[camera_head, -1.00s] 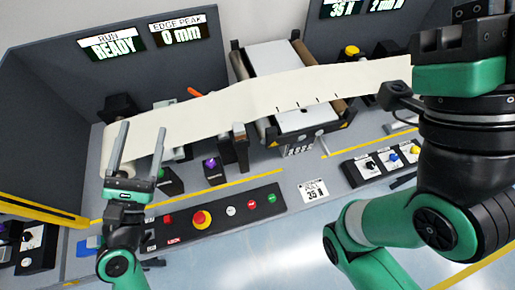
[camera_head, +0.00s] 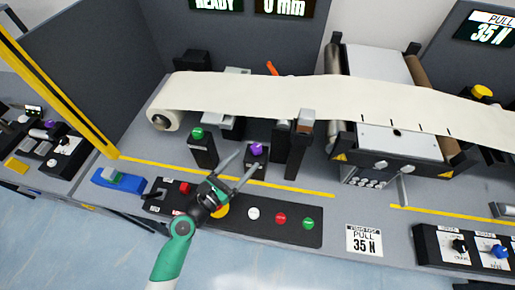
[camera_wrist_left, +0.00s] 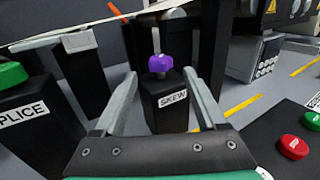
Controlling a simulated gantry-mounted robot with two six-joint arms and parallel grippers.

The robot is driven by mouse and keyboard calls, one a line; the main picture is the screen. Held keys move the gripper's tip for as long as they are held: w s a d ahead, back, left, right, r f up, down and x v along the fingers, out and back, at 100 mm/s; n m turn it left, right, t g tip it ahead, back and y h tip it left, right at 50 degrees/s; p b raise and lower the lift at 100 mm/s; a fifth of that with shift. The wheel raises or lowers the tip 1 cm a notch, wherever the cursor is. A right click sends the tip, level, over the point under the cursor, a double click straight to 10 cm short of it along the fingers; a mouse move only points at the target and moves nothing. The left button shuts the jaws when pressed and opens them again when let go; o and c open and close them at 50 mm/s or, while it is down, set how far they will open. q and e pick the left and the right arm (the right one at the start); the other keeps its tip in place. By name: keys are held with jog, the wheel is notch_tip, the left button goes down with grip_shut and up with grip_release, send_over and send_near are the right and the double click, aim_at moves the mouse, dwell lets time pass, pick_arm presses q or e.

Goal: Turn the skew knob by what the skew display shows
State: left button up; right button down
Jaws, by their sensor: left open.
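The purple skew knob (camera_head: 257,148) sits on top of a short black post beside the paper web. In the left wrist view the knob (camera_wrist_left: 160,63) stands upright on the post labelled SKEW (camera_wrist_left: 172,101). My left gripper (camera_head: 249,159) is open and empty, with its fingers pointing toward the knob. In the left wrist view the gripper (camera_wrist_left: 159,76) has one finger on each side of the knob and post in the picture, with gaps on both sides. I cannot tell its exact distance. I see no display labelled skew. My right gripper is out of view.
A green-topped post (camera_head: 197,134), labelled SPLICE in the wrist view, stands left of the knob. A button panel (camera_head: 180,213) lies in front. The cream paper web (camera_head: 250,92) runs behind, with a dark post (camera_head: 299,150) to the right. Displays read READY, 0 mm and 35 N (camera_head: 490,32).

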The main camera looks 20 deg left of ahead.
aim_at(252, 153)
pick_arm(q)
jog(key=b+x, duration=0.1)
jog(key=x, duration=0.6)
jog(key=shift+w+b, duration=0.1)
jog(key=shift+b, duration=0.3)
grip_shut()
